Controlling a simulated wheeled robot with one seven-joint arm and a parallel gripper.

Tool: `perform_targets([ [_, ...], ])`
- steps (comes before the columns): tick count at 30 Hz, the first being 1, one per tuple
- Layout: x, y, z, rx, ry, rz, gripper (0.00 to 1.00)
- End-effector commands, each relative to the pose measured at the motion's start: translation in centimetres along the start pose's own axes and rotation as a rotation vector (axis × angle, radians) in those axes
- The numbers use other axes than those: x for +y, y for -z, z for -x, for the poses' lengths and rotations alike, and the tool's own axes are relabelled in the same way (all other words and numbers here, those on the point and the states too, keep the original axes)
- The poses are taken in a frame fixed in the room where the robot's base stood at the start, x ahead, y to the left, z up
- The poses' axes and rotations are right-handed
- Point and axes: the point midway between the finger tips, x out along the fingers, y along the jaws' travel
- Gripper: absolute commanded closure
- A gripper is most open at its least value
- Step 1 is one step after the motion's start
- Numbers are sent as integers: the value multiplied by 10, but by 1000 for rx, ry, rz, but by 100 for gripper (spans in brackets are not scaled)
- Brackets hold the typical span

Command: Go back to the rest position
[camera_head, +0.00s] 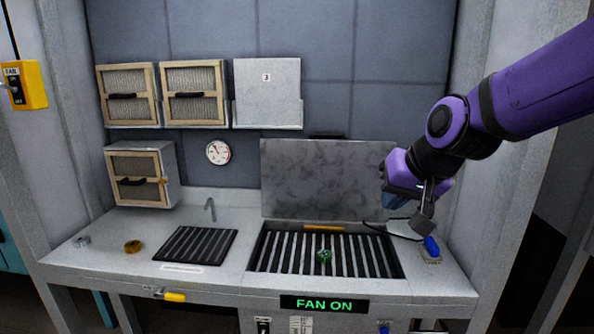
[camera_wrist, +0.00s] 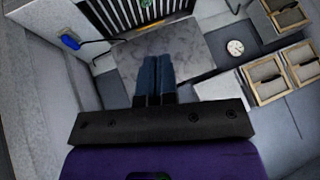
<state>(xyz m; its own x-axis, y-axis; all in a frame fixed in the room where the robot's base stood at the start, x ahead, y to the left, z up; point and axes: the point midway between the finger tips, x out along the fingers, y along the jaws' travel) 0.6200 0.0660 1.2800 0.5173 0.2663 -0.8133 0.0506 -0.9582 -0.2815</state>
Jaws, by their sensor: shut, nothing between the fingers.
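My purple and black arm reaches in from the upper right in the head view, with my gripper (camera_head: 391,203) above the right side of the bench (camera_head: 452,284). In the wrist view the blue fingers of my gripper (camera_wrist: 154,78) are together with nothing between them. They appear in front of a grey mottled panel (camera_head: 328,180), which also shows in the wrist view (camera_wrist: 188,50). In the head view my gripper is near the panel's right edge. I cannot tell the exact gap to the panel.
A slatted grate (camera_head: 290,253) holds a small green round part (camera_head: 323,256). Framed filter boxes (camera_head: 193,93) and a gauge (camera_head: 218,152) are at left. A black rack (camera_head: 196,244) lies left of the grate.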

Motion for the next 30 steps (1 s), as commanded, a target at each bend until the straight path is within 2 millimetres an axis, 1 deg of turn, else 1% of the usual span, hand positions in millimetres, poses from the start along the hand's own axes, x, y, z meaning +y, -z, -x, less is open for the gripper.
perform_targets([
  [1, 11, -5, 19, 3, -13, 8, 100],
  [6, 43, -32, 68, -17, -71, 43, 100],
  [8, 54, -44, 85, -25, -95, 54, 100],
  [12, 77, -74, 119, -44, -157, 74, 100],
  [15, 90, -95, 138, -59, -201, 84, 100],
  [18, 100, -112, 152, -72, -236, 88, 100],
  [21, 106, -124, 160, -83, -259, 89, 100],
  [24, 109, -130, 164, -88, -272, 91, 100],
  [30, 109, -130, 164, -89, -273, 91, 100],
])
